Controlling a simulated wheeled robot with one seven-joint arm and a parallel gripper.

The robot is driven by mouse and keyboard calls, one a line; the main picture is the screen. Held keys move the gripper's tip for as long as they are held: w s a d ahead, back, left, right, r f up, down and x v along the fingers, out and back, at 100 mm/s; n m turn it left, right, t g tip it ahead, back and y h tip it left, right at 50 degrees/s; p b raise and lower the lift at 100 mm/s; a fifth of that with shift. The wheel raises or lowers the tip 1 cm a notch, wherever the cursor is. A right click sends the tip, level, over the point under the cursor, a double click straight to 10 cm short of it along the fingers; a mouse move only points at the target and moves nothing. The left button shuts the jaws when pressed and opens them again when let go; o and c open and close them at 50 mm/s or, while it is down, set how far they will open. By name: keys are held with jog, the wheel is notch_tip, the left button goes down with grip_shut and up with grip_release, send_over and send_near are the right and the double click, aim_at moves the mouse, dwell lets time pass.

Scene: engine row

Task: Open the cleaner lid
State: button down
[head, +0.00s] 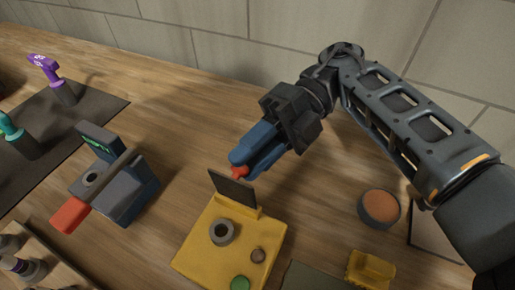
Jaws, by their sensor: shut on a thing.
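The yellow box (196,250), which looks like the cleaner, stands on the wooden table at the lower middle of the head view. It has a grey ring-shaped socket (222,232), a small brown knob (258,255) and a green button (240,283) on top. Its dark lid (234,190) stands raised, nearly upright, at the far edge of the box. A red knob (239,172) shows behind the lid's top edge. My gripper (243,164), with blue fingers, is shut on this red knob, behind the lid. The lid partly hides the knob and the grip.
A blue-grey device (130,195) with a red handle (70,215) stands to the left. Purple (43,66) and teal (10,127) tools stand on a dark mat (88,118). An orange-topped round pot (379,207) and a yellow holder (370,269) are at right. Bare table lies behind the box.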

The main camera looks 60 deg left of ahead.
jog(key=c, duration=0.9)
grip_release()
jog(key=w+d+r+b, duration=0.1)
jog(key=d+r+b, duration=0.2)
jog(key=d+r, duration=0.8)
jog(key=shift+w+d, duration=0.3)
jog(key=shift+w, duration=0.05)
